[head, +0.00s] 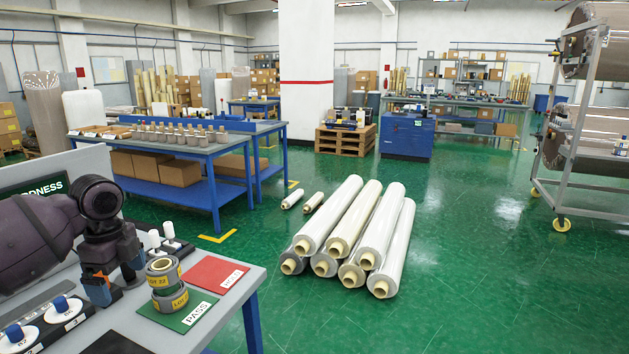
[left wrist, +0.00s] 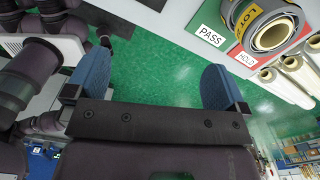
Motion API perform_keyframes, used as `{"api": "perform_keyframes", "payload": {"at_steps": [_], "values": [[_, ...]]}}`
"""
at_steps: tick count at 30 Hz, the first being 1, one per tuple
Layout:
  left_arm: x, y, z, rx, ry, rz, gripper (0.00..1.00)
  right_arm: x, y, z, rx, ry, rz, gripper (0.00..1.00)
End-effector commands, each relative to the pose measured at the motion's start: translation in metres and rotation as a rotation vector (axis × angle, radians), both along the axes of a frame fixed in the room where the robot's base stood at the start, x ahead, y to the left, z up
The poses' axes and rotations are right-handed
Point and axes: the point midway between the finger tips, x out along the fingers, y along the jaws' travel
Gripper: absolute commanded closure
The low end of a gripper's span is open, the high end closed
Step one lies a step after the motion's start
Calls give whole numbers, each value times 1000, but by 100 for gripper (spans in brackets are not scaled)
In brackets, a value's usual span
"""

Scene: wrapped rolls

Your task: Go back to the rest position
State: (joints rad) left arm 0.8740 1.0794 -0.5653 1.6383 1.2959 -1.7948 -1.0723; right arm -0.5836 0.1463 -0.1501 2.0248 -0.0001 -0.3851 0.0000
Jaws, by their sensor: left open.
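My left gripper (head: 115,286) is above the grey bench at the lower left of the head view. In the left wrist view its two blue fingers (left wrist: 158,82) stand wide apart with nothing between them. Two small wrapped rolls (head: 165,284) with yellow lot labels are stacked on the green PASS card (head: 190,313), just right of the gripper and apart from it. The rolls also show at the upper right of the left wrist view (left wrist: 268,28). The red HOLD card (head: 212,273) beside them is bare. My right gripper is not in view.
The grey bench (head: 235,298) also holds a black fixture with white-and-blue round parts (head: 60,305) and white-topped pegs (head: 168,232). Large wrapped rolls (head: 350,235) lie stacked on the green floor. A blue table (head: 190,150) stands behind; a wheeled rack (head: 575,150) stands right.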

Motion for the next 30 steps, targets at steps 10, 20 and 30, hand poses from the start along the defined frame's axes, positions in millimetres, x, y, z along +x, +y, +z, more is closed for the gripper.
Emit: {"api": "perform_keyframes", "payload": {"at_steps": [10, 20, 30], "values": [[-44, -46, -102, -17, 5, 87, 0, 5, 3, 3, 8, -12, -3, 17], [-123, -99, -192, -93, -30, 303, 0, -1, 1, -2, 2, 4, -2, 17], [-210, -130, -237, -186, -78, 656, 0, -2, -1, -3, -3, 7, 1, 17]]}}
